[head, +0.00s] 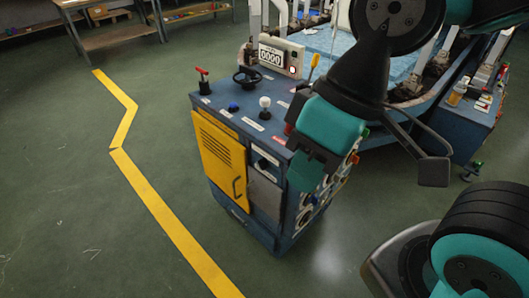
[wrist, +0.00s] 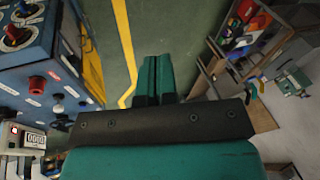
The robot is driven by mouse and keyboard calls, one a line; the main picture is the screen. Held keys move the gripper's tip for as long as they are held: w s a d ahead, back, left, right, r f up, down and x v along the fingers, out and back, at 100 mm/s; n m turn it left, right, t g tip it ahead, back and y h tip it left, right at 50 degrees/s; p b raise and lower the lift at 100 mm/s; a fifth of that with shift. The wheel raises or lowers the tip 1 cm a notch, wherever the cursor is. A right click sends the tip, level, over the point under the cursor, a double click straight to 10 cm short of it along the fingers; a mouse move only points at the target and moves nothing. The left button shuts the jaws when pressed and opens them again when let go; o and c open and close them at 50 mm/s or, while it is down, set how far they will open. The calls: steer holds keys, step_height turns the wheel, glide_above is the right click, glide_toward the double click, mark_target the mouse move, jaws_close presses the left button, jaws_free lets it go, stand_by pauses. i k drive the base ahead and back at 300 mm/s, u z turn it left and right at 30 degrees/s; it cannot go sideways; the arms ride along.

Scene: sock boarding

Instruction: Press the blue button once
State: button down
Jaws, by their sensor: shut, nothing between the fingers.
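The blue button (head: 233,106) is a small, low, round cap on the top of the blue control cabinet (head: 215,93), left of a white ball knob, in the head view. My gripper (head: 305,172) is shut and empty. It points down at the cabinet's front right edge, to the right of and nearer than the button, and apart from it. In the wrist view the shut teal fingers (wrist: 154,78) point out over the green floor.
Around the button stand the white ball knob (head: 265,105), a black handwheel (head: 247,79), a red lever (head: 203,82), a yellow-topped lever (head: 313,65) and a counter box (head: 279,57). A yellow door (head: 218,155) is on the cabinet's front. The floor to the left is clear.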

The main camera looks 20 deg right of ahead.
mark_target(233, 105)
steer(key=u, duration=1.1)
steer(key=i, duration=4.55)
steer(key=z, duration=4.35)
